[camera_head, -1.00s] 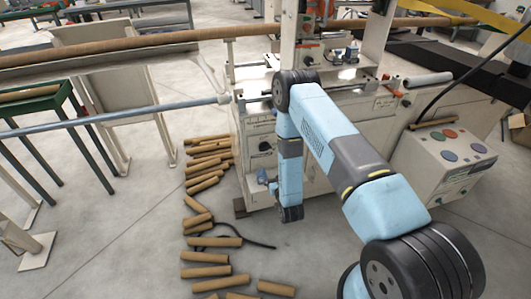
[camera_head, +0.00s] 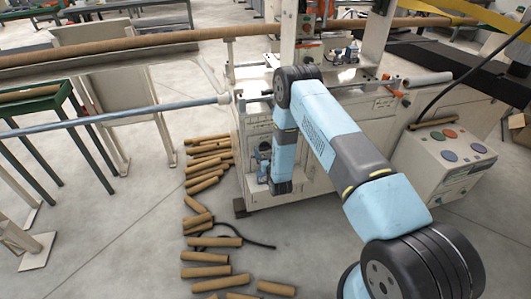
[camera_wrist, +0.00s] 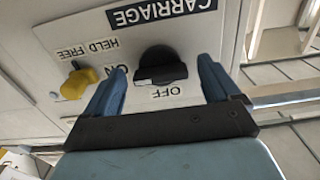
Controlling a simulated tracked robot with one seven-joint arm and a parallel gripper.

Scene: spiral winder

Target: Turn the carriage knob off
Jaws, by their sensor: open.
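The black carriage knob (camera_wrist: 160,65) is on a white plate under a dark CARRIAGE label (camera_wrist: 162,13), upside down in the wrist view. Its bar lies roughly across the picture, with a light mark at its lower left. The ON label (camera_wrist: 117,76) is to its left and the OFF label (camera_wrist: 174,93) just below it. My gripper (camera_wrist: 161,68) is open, its two blue fingers on either side of the knob with gaps showing. In the head view my gripper (camera_head: 263,165) is at the machine's front panel, and the knob cannot be made out.
A yellow knob (camera_wrist: 79,82) is left of my left finger, by the HELD FREE label (camera_wrist: 87,49). Several cardboard tubes (camera_head: 205,257) lie on the floor left of the machine. A control box (camera_head: 444,160) with coloured buttons stands at the right.

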